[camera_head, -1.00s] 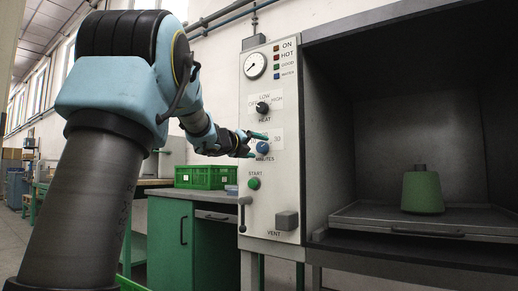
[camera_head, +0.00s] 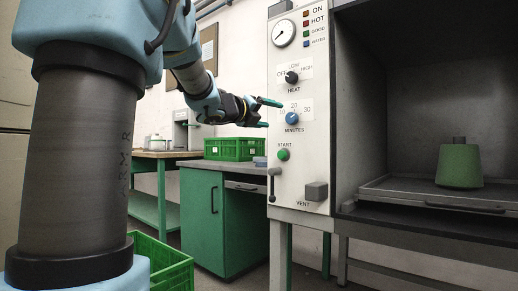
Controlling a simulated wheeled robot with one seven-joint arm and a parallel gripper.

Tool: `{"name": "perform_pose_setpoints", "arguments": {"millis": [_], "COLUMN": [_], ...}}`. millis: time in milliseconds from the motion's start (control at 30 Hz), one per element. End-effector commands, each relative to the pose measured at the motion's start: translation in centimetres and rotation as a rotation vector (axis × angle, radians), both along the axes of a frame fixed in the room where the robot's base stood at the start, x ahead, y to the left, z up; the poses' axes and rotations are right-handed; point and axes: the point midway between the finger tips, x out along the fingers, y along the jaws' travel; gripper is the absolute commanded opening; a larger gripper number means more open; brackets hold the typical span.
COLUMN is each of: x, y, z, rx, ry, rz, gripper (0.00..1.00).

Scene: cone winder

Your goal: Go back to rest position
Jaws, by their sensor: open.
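My gripper (camera_head: 266,113) is open and empty, its two green-tipped fingers spread one above the other. It is left of the control panel (camera_head: 300,180), at about the height of the blue minutes knob (camera_head: 292,118) and the black heat knob (camera_head: 291,77). A small gap shows between the fingertips and the minutes knob in the picture. My arm reaches in from the upper left.
A green cone (camera_head: 459,165) stands on a tray (camera_head: 400,190) inside the open dark chamber at right. A green crate (camera_head: 235,148) sits on the green cabinet (camera_head: 202,205). Another green crate (camera_head: 170,262) is low at front left.

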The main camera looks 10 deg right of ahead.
Motion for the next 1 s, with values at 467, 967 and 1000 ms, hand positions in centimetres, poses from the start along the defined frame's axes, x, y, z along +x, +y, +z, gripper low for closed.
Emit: {"name": "perform_pose_setpoints", "arguments": {"millis": [467,967,1000], "x": [2.2,-15.6,-17.2], "y": [9.1,18.6,18.8], "z": [-14.8,-39.9,-40.9], "rx": [-0.52,-1.312,-1.353], "ry": [0.679,1.497,1.525], "rz": [0.515,1.578,1.65], "gripper": [0.81,0.81,0.81]}}
